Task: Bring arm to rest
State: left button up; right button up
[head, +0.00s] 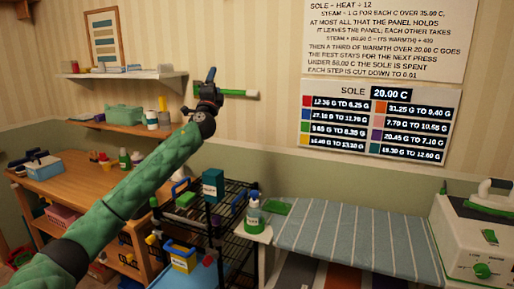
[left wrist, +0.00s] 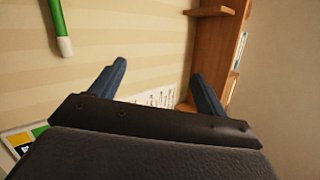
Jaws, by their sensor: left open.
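My left arm, in a green sleeve, reaches up from the lower left in the head view. My left gripper (head: 211,80) is raised in front of the striped wall, above the black rack. In the left wrist view its two blue fingers (left wrist: 159,72) stand wide apart with nothing between them. A green bar with white ends (head: 239,93) shows just right of the gripper in the head view; it also shows at the upper left of the left wrist view (left wrist: 60,28), outside the fingers. My right gripper is out of view.
Wall shelves (head: 130,126) and a wooden workbench (head: 70,174) with bottles and boxes stand at the left. A black wire rack (head: 228,212) stands below my arm. A striped padded board (head: 350,240) and a white machine (head: 470,245) are at the right. The air around the gripper looks free.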

pick_arm(q)
jog(key=s+f+n+g+y, duration=0.1)
jog(key=s+f+n+g, duration=0.55)
jog(key=f, duration=0.75)
jog(key=s+f+n+g+y, duration=0.2)
jog(key=s+f+n+g, duration=0.15)
jog(key=s+f, duration=0.85)
jog(key=s+f+n+g+y, duration=0.1)
jog(key=s+f+n+g, duration=0.35)
jog(key=f, duration=1.25)
jog(key=s+a+f+n+g+h, duration=0.25)
jog(key=s+f+g, duration=0.25)
jog(key=s+f, duration=2.4)
jog(key=s+f+g, duration=0.1)
jog(key=s+f, duration=0.2)
jog(key=s, duration=0.3)
jog(key=s+d+f+g, duration=0.1)
jog(key=s+f, duration=0.3)
jog(key=s, duration=0.3)
jog(key=s+f+g, duration=0.2)
jog(key=s+f, duration=0.2)
jog(key=s, duration=0.3)
jog(key=shift+d+n, duration=0.35)
jog(key=shift+n, duration=0.05)
jog(key=shift+s+f+y, duration=0.15)
jog(key=shift+y, duration=0.1)
